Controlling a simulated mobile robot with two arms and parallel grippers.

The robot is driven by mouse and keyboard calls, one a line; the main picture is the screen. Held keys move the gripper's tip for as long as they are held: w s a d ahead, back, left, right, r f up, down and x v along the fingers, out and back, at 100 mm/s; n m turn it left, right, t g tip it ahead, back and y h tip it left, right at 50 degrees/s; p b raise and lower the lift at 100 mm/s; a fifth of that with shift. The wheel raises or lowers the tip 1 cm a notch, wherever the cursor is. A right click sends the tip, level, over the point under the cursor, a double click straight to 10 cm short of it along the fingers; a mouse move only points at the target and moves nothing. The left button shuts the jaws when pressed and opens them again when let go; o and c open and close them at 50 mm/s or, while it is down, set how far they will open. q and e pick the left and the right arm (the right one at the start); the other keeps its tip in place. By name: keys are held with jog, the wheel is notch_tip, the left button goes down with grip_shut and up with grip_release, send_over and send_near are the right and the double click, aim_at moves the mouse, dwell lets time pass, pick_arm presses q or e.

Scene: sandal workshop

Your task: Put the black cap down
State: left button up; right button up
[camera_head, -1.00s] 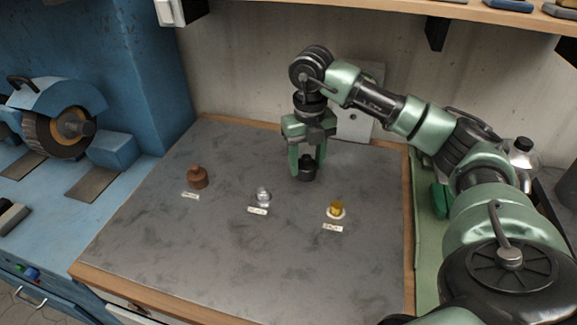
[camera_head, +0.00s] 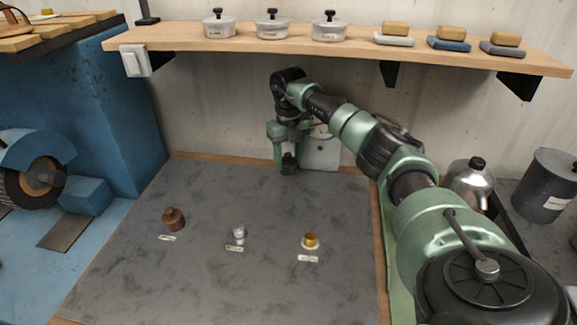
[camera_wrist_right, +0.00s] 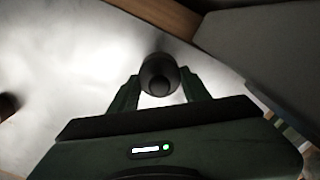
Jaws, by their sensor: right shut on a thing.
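My right gripper (camera_head: 287,158) is over the back of the grey bench top, close to the wall. It is shut on the black cap (camera_head: 289,166), a small dark round piece between the fingertips. I cannot tell whether the cap touches the bench. My left gripper is not in view.
On the bench top (camera_head: 200,290) stand a brown piece (camera_head: 173,219), a silver piece (camera_head: 239,232) and a yellow piece (camera_head: 311,240), each with a label. A metal can (camera_head: 470,183) stands right.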

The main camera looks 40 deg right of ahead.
aim_at(289, 161)
notch_tip(289, 161, down, 3)
jog(key=shift+f+p, duration=0.1)
jog(key=shift+p, duration=0.45)
jog(key=shift+f, duration=0.15)
jog(key=o, duration=1.3)
jog(key=shift+r, duration=0.3)
notch_tip(289, 161, up, 7)
jog(key=shift+r+b, duration=0.15)
jog(key=shift+b, duration=0.75)
